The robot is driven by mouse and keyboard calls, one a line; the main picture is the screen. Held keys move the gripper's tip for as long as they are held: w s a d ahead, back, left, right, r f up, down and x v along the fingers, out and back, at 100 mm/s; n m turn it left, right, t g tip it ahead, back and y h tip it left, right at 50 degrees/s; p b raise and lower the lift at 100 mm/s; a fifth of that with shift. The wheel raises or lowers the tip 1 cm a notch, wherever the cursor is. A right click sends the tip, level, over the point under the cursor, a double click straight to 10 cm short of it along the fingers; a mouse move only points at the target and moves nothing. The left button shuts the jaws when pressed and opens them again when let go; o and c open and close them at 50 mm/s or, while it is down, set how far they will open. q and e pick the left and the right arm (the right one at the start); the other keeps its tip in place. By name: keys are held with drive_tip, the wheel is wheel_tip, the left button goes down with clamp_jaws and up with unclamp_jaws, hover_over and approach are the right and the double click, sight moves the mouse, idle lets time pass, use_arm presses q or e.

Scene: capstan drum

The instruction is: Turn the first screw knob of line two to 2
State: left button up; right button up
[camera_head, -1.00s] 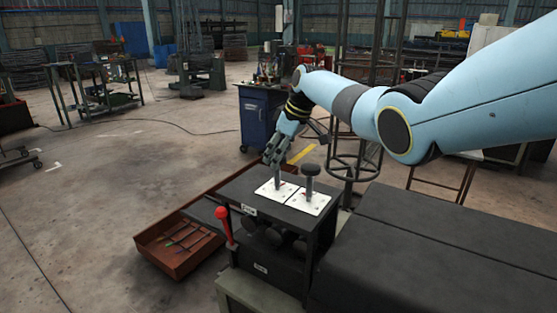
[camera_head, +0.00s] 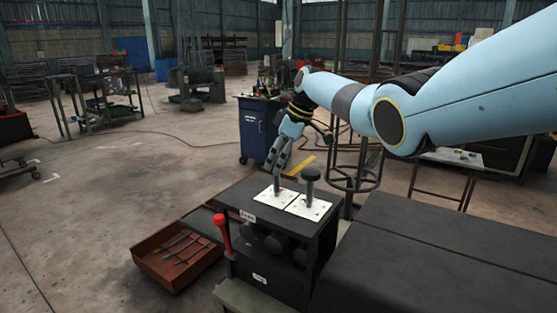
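Two screw knobs stand upright on white dial plates on top of a black box (camera_head: 240,197). The left knob (camera_head: 277,186) rises from the left plate (camera_head: 258,199). My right gripper (camera_head: 277,170) is at the top of this knob and hides its head. I cannot tell whether the fingers are closed on it. The right knob (camera_head: 310,185) has a round dark head and stands free on the right plate (camera_head: 309,208). The plate markings are too small to read. My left gripper is not in view.
A red-handled lever (camera_head: 222,232) stands at the box's front left. A brown tray (camera_head: 149,262) with several tools lies on the left. A dark flat bench top (camera_head: 440,250) fills the right. A blue cabinet (camera_head: 257,128) and a handwheel (camera_head: 356,170) stand behind.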

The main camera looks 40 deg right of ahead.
drive_tip(key=o, duration=0.5)
drive_tip(key=shift+d+r, duration=0.1)
drive_tip(key=shift+r, duration=0.05)
drive_tip(key=v, duration=1.1)
drive_tip(key=shift+s+d+r, duration=0.15)
drive_tip(key=shift+r, duration=0.15)
drive_tip(key=shift+f, duration=0.1)
